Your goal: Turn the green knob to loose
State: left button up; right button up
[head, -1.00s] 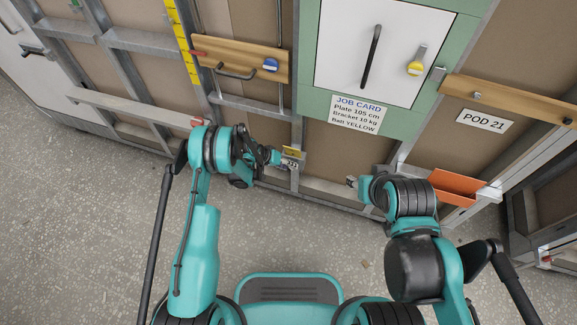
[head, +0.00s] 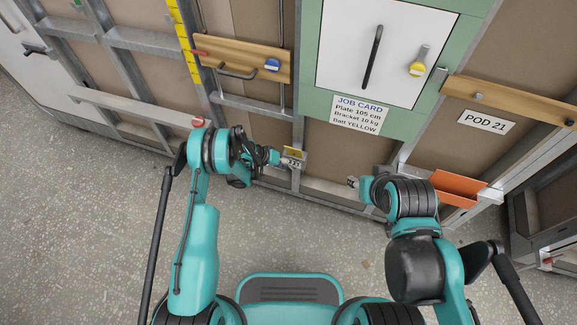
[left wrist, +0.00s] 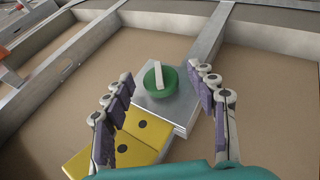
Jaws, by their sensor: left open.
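The green knob (left wrist: 159,88) shows in the left wrist view, round with a white bar across its top, on a grey metal plate (left wrist: 170,112). The bar runs nearly up and down in the picture, its top leaning slightly left. My left gripper (left wrist: 166,82) is open, its purple-padded fingers on either side of the knob with a gap; contact does not show. In the head view my left gripper (head: 291,162) is low at the wall frame and the knob is not visible there. My right gripper (head: 353,182) is mostly hidden behind its own arm.
A yellow plate with black dots (left wrist: 143,127) lies beside the knob's plate. Metal frame bars (left wrist: 205,45) run nearby. In the head view a white panel with a yellow knob (head: 417,69), a wooden rail with a blue knob (head: 272,65), and an orange tray (head: 455,187) are around.

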pick_arm(q)
jog(key=v, duration=1.2)
